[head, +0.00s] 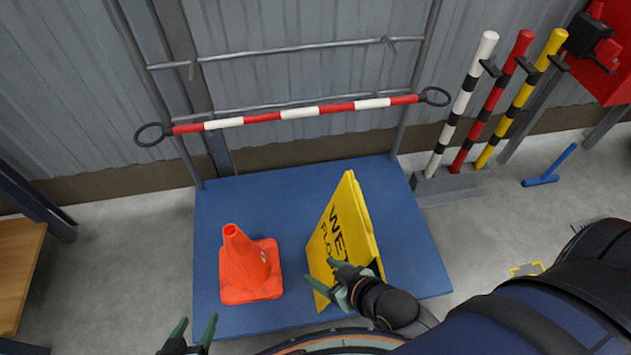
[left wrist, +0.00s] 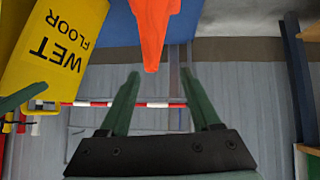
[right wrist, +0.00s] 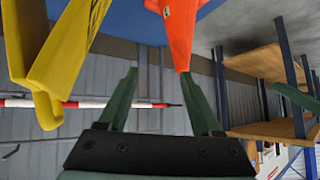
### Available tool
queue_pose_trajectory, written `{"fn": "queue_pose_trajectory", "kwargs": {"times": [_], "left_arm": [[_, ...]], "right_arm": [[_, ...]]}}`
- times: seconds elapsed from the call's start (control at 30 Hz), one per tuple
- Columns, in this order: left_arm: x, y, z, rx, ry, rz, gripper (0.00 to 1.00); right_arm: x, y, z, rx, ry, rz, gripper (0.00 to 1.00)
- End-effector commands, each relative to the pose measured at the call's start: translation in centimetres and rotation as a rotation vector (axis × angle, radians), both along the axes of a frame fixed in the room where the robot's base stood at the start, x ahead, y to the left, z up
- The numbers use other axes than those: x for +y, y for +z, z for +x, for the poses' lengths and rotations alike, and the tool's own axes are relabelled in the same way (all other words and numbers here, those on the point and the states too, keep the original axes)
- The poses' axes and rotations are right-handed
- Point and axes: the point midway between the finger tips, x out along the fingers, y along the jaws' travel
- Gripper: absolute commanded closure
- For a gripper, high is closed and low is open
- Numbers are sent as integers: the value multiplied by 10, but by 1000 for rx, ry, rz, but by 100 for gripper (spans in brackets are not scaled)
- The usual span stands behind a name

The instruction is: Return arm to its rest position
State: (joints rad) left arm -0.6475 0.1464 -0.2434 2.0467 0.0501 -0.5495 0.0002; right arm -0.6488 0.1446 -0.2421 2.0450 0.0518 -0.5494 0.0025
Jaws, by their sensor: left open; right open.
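My left gripper (head: 192,330) is open and empty at the bottom of the head view, below the orange cone. My right gripper (head: 322,275) is open and empty; in the head view it overlaps the lower part of the yellow wet-floor sign (head: 345,232). I cannot tell whether it touches the sign; in the right wrist view the sign (right wrist: 62,50) is left of the fingers, not between them. The orange cone (head: 245,262) stands upright on the blue platform (head: 285,192), left of the sign.
A red-white bar (head: 300,112) with ring ends runs across a metal rack behind the platform. Striped posts (head: 462,104) stand in a grey base at right, near a red cabinet (head: 603,60). A wooden shelf (head: 18,265) is at left. Floor between shelf and platform is clear.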

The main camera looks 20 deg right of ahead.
Motion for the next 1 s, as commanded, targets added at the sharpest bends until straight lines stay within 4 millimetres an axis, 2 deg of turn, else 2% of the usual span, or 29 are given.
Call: {"fn": "queue_pose_trajectory", "kwargs": {"times": [0.17,0.3,0.5,0.63,1.0], "left_arm": [[3,39,0,-4,5,2,36],[11,76,-1,-14,23,13,36],[25,107,-11,-1,50,27,36],[30,116,-15,0,64,31,36],[31,117,-15,0,66,32,36]], "right_arm": [[-5,35,-1,-2,-10,-6,34],[-13,71,-4,-4,-28,-15,34],[-21,109,-10,-6,-45,-25,34],[-28,119,-12,-8,-58,-32,34],[-30,119,-13,-8,-61,-34,34]]}}
